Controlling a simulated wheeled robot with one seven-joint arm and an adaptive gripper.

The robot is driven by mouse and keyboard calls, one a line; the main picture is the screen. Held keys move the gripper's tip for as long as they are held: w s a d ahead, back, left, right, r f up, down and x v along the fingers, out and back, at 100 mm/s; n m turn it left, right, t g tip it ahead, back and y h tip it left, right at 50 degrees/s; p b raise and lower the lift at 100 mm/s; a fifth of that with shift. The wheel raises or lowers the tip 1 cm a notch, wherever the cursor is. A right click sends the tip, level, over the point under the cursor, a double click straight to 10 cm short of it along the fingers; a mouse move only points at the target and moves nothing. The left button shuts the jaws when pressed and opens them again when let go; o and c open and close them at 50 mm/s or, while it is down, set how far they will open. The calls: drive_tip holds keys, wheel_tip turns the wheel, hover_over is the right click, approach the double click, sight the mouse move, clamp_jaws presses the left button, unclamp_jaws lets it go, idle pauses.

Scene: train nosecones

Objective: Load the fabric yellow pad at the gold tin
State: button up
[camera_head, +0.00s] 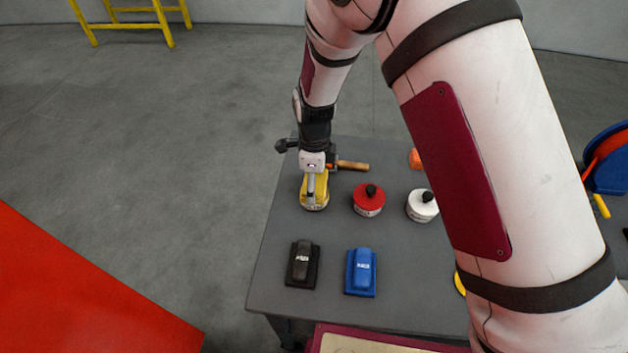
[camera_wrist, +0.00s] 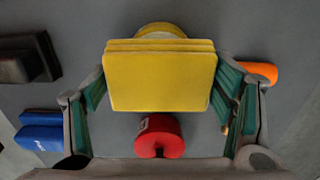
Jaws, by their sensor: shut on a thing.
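My gripper (camera_head: 313,181) is shut on the yellow pad (camera_wrist: 160,82), a blocky piece with layered edges. In the wrist view the pad sits between the two teal-lined fingers and fills the middle. A rounded yellow thing, apparently the gold tin (camera_wrist: 160,30), shows past the pad's upper edge; the pad hides most of it. In the head view the yellow pad (camera_head: 314,183) is under my gripper, with a round yellow base, apparently the gold tin (camera_head: 314,205), directly below. I cannot tell whether pad and tin touch.
A red tin (camera_head: 369,201) and white tin (camera_head: 423,206) stand to the right. A black block (camera_head: 302,264) and blue block (camera_head: 360,272) lie nearer on the grey table (camera_head: 330,310). A hammer (camera_head: 350,165) lies behind. My arm hides the table's right part.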

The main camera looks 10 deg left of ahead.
drive_tip(key=shift+f, duration=0.6)
idle(1.9)
drive_tip(key=shift+r+p, duration=1.2)
drive_tip(key=shift+r, duration=2.4)
